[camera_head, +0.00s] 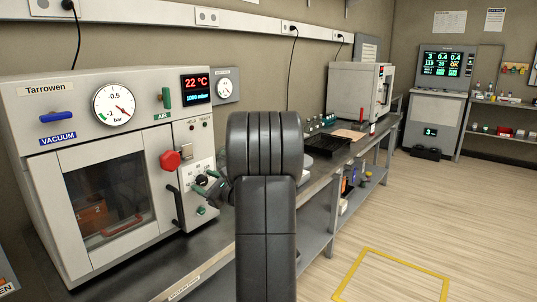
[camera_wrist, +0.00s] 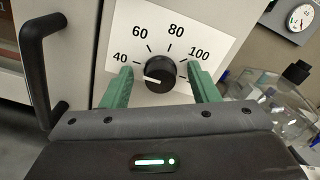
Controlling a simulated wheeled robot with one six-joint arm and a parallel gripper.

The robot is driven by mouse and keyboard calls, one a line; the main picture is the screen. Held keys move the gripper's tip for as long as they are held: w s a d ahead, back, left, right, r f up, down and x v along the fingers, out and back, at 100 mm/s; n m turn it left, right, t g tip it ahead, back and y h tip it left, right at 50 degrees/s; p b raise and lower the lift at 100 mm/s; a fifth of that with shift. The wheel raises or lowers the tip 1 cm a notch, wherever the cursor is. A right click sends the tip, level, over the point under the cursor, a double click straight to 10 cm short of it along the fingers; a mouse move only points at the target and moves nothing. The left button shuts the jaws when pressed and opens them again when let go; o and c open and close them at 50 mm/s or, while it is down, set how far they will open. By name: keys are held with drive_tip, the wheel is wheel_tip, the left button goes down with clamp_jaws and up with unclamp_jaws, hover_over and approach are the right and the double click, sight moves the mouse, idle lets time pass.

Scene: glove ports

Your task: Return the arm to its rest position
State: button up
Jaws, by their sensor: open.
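My gripper (camera_wrist: 160,70) is open in the wrist view. Its two green fingers stand left and right of a black dial knob (camera_wrist: 160,74), with gaps and nothing held. The knob's white mark points left, near the low end of the scale by 40. In the head view my raised arm stands in the middle, in front of the right side of the Tarrowen vacuum oven (camera_head: 60,110). The knob (camera_head: 201,180) shows just left of my arm. Most of my gripper is hidden or hard to make out there.
A black door handle (camera_wrist: 38,65) is close left of my gripper. Clear glassware (camera_wrist: 270,105) stands at the right. In the head view, a red knob (camera_head: 170,160) sticks out above the dial. A black tray (camera_head: 325,146) lies farther along the bench.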

drive_tip(key=shift+r+m+p, duration=0.25)
drive_tip(key=shift+m+p, duration=1.55)
drive_tip(key=shift+p, duration=1.05)
drive_tip(key=shift+f+m+p, duration=0.1)
drive_tip(key=shift+m+p, duration=0.4)
drive_tip(key=shift+p, duration=0.25)
drive_tip(key=shift+f, duration=0.15)
